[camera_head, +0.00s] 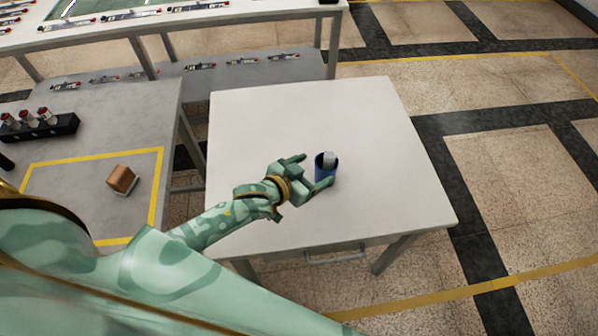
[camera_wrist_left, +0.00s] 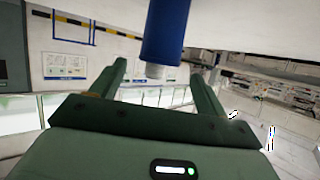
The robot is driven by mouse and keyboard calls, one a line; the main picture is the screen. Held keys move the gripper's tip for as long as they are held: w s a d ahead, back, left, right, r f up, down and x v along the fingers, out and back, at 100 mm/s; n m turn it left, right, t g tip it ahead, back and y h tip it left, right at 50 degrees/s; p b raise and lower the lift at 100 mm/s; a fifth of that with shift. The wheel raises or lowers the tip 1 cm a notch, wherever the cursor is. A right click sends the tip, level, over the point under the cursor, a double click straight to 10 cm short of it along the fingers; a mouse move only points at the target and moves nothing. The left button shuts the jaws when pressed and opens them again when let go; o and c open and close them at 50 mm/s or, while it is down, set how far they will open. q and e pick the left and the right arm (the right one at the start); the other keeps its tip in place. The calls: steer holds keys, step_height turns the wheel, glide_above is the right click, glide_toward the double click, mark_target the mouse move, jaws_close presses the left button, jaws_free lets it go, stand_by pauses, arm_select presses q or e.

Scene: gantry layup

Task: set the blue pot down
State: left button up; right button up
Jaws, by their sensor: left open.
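The blue pot (camera_head: 321,176) stands upright on the white table, with a light grey block-like item (camera_head: 329,158) sticking out of its open top. My left gripper (camera_head: 309,172) is open beside the pot, its fingers spread on the pot's near left side. In the left wrist view, which looks upside down, the blue pot (camera_wrist_left: 166,28) shows just ahead of and between the open fingertips (camera_wrist_left: 159,68). I cannot tell whether a finger touches it. My right gripper is in neither view.
The white table (camera_head: 390,150) is otherwise clear. To its left, a grey bench (camera_head: 130,130) holds a brown box (camera_head: 122,180) inside a yellow outline and a black rack (camera_head: 40,129) with red-topped items. A shelved table stands behind.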

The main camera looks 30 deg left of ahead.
arm_select(q)
steer(key=p+v, duration=0.1)
steer(key=v, duration=0.4)
steer(key=shift+s+a+r, duration=0.1)
steer(key=shift+s, duration=0.1)
stand_by(0.3)
